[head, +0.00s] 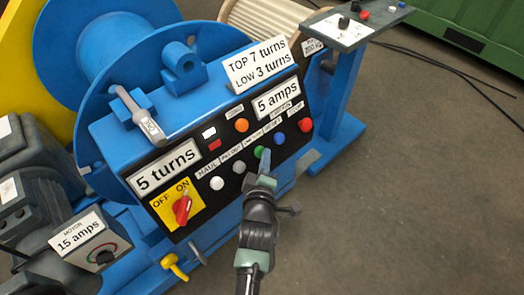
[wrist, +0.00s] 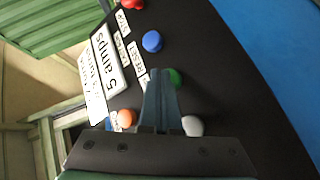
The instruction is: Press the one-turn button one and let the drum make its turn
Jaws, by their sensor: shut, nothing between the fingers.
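A black control panel (head: 222,200) on the blue winch carries a row of white, grey, green, blue and red buttons. The green button (head: 260,152) is third in the row; the small label above it seems to read one turn. My gripper (head: 265,160) is shut and empty, its tips at the green button. In the wrist view the green button (wrist: 176,77) shows just beside the fingertips (wrist: 159,74), partly hidden by them. I cannot tell whether they touch. The blue drum (head: 105,50) stands behind the panel. A plate on the panel reads 5 turns (head: 163,168).
The blue button (wrist: 152,41) and grey button (wrist: 193,126) sit close on either side. An orange lamp (head: 241,125) is above the row. A red OFF/ON switch (head: 182,210) is at lower left, pointing toward ON. Open floor (head: 400,200) lies to the right.

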